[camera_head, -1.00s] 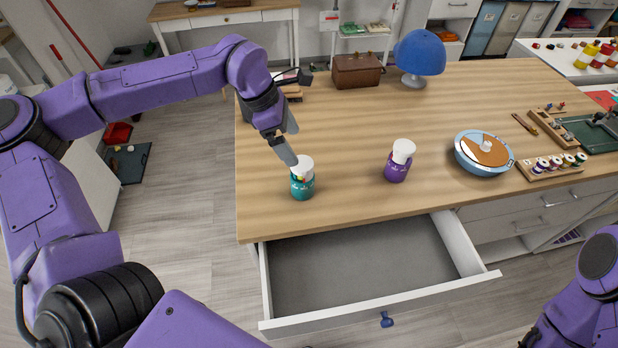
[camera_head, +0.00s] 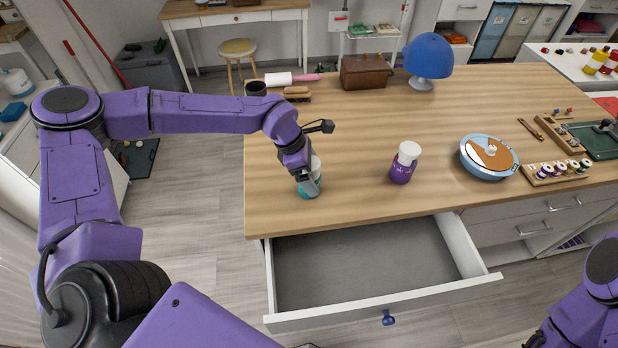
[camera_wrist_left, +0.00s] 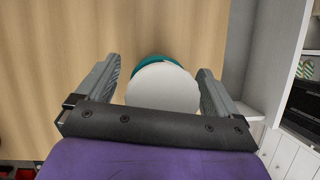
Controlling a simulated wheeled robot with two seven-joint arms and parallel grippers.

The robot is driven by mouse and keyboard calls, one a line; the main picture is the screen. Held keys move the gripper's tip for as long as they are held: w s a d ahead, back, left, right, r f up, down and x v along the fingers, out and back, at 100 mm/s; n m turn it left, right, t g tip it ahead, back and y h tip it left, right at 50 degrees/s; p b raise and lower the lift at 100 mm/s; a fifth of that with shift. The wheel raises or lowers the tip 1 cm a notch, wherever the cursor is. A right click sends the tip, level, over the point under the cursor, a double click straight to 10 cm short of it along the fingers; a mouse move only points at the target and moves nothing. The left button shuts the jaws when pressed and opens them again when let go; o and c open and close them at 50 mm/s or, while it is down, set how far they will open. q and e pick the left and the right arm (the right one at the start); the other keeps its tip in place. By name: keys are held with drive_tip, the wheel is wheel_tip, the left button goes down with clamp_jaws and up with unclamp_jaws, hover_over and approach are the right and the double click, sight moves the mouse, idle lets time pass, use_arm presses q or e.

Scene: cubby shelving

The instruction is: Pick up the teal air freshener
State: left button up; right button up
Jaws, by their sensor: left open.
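The teal air freshener (camera_head: 309,188) has a white cap and stands upright near the front left of the wooden tabletop. My left gripper (camera_head: 309,184) is over it from above, and hides part of it in the head view. In the left wrist view, the white cap (camera_wrist_left: 162,88) lies between the two grey fingers of the open left gripper (camera_wrist_left: 160,90), with a gap on each side. A sliver of teal body (camera_wrist_left: 155,62) shows behind the cap. My right gripper is not in view; only part of the right arm shows at the lower right.
A purple bottle with a white cap (camera_head: 403,164) stands to the right on the tabletop (camera_head: 350,130). A blue round dish (camera_head: 487,157) is farther right. An open, empty drawer (camera_head: 365,262) juts out below the front edge.

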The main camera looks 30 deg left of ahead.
use_arm(q)
drive_tip(key=c, duration=1)
drive_tip(key=shift+c, duration=0.9)
drive_tip(key=shift+r, duration=0.15)
